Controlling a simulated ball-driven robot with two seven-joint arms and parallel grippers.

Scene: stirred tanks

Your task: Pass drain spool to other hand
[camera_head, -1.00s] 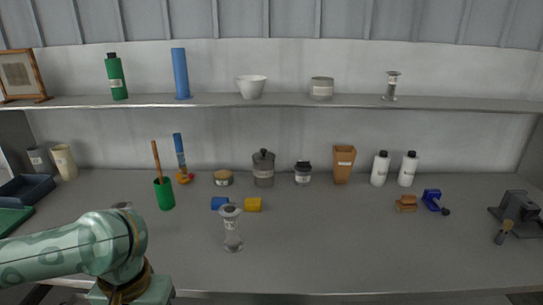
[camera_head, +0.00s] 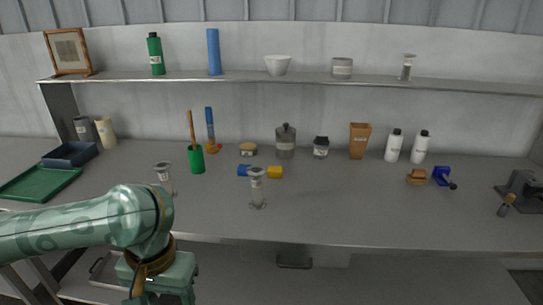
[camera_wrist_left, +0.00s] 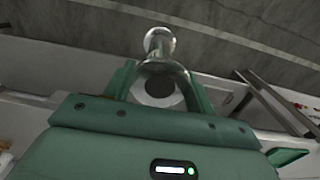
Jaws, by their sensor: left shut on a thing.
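In the left wrist view, my left gripper (camera_wrist_left: 162,76) is shut on the drain spool (camera_wrist_left: 159,44), a shiny grey, flanged piece between its two green fingers. One flanged end sticks out beyond the fingertips. In the head view, a grey labelled spool (camera_head: 164,172) shows just behind my left arm's joint, which hides its lower part. The left gripper's fingers are hidden there by the arm. A similar spool (camera_head: 257,188) stands upright on the worktop to its right, and another (camera_head: 407,68) stands on the shelf. My right gripper is in neither view.
A green cup with a brown stick (camera_head: 197,160), a blue block (camera_head: 244,170) and a yellow block (camera_head: 275,172) stand near the spools. A green tray (camera_head: 40,184) lies at the left. The front middle and right of the worktop (camera_head: 370,215) are clear.

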